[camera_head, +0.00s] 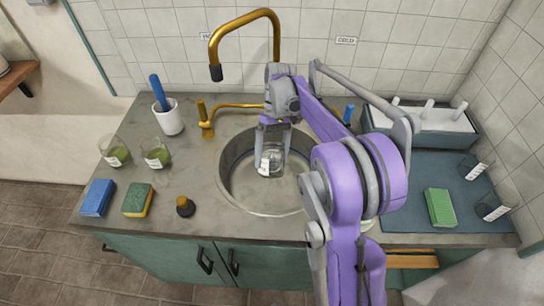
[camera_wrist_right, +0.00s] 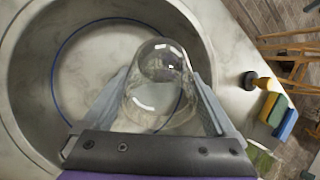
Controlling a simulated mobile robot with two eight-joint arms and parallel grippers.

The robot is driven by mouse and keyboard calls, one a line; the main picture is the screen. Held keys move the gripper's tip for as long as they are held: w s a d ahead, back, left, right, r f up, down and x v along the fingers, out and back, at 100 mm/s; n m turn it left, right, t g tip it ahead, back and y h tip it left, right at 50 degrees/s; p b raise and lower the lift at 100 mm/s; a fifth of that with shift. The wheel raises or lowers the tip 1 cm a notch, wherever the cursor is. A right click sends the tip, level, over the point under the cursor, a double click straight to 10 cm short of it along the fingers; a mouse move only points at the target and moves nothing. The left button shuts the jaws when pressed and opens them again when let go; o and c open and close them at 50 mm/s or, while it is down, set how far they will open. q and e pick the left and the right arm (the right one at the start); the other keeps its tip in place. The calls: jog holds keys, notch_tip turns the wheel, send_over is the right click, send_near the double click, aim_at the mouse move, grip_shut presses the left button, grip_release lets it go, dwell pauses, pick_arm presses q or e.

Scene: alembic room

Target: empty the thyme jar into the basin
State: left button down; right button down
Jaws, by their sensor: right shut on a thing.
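My right gripper (camera_head: 271,160) is shut on a clear glass jar (camera_head: 268,169) with a white label. It holds the jar over the round metal basin (camera_head: 236,184). In the right wrist view the jar (camera_wrist_right: 160,95) sits between both fingers, and I see no green contents in it. The basin wall (camera_wrist_right: 25,85) curves around it there. The label is too small to read, so I cannot tell whether this is the thyme jar. Two labelled jars with green contents, one (camera_head: 115,153) and another (camera_head: 155,153), stand on the counter at left. My left gripper is out of view.
A gold faucet (camera_head: 243,24) arches behind the basin. Right, a blue mat (camera_head: 410,185) bears a green sponge (camera_head: 440,207) and two clear jars (camera_head: 491,209).

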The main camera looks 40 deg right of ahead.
aim_at(272, 150)
jog(key=shift+s+r, duration=0.1)
